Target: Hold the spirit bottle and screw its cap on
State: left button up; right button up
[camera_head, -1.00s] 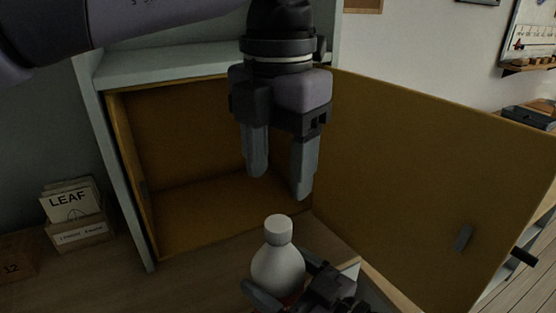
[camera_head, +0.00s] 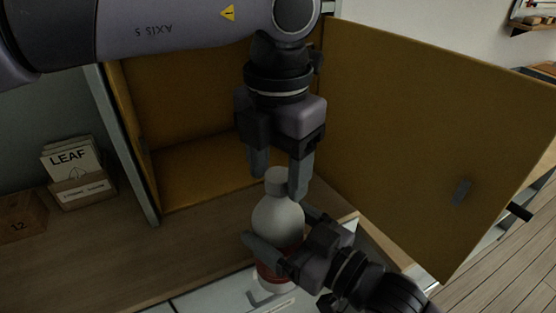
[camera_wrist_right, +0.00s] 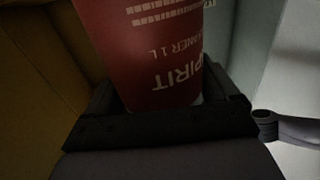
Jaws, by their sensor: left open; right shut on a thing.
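The spirit bottle (camera_head: 277,220) stands upright in the head view, pale with a rounded shoulder and a red label low down. Its red label (camera_wrist_right: 150,45) fills the middle of the right wrist view, with the lettering upside down. A pale cap (camera_head: 277,176) sits on top of the neck; how tightly it is seated cannot be told. My left gripper (camera_head: 277,186) points down over the cap, open, with a finger on either side. My right gripper (camera_head: 279,228) is shut on the bottle's body from the lower right.
An open cabinet (camera_head: 190,192) with a yellow-brown inside stands behind the bottle. Its door (camera_head: 410,130) is swung out to the right. A box with a LEAF card (camera_head: 82,190) and a wooden box marked 12 (camera_head: 20,218) stand left. The wooden counter (camera_head: 185,245) between is clear.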

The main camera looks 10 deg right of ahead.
pick_arm(q)
grip_shut()
jog(key=shift+o, duration=0.6)
grip_release()
notch_tip(320, 180, up, 12)
dwell(0.6)
